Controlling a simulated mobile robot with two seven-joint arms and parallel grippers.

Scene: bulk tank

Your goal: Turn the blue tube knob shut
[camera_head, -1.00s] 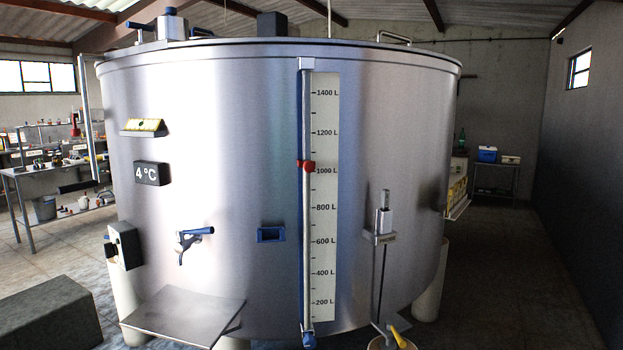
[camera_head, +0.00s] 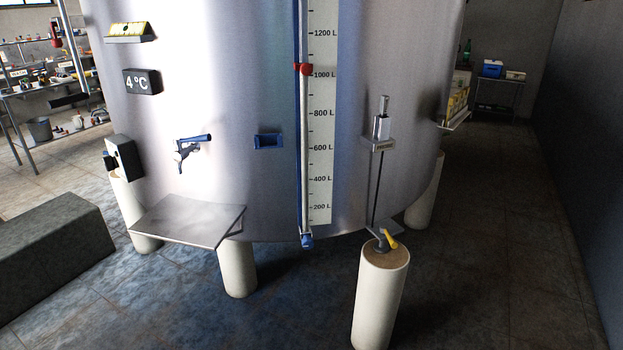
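The blue tube knob (camera_head: 307,241) sits at the bottom end of the clear sight tube (camera_head: 304,150) on the front of the steel tank. The tube runs beside a white litre scale (camera_head: 321,130), with a red marker (camera_head: 303,69) near 1000 L. Whether the knob is open or shut cannot be told at this size. Neither of my grippers is in view, and nothing touches the knob.
A steel shelf (camera_head: 190,221) juts out left of the knob. A white leg (camera_head: 381,300) with a yellow-handled valve (camera_head: 389,240) above it stands to the right. A grey block (camera_head: 50,245) lies at far left. The floor in front is mostly clear.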

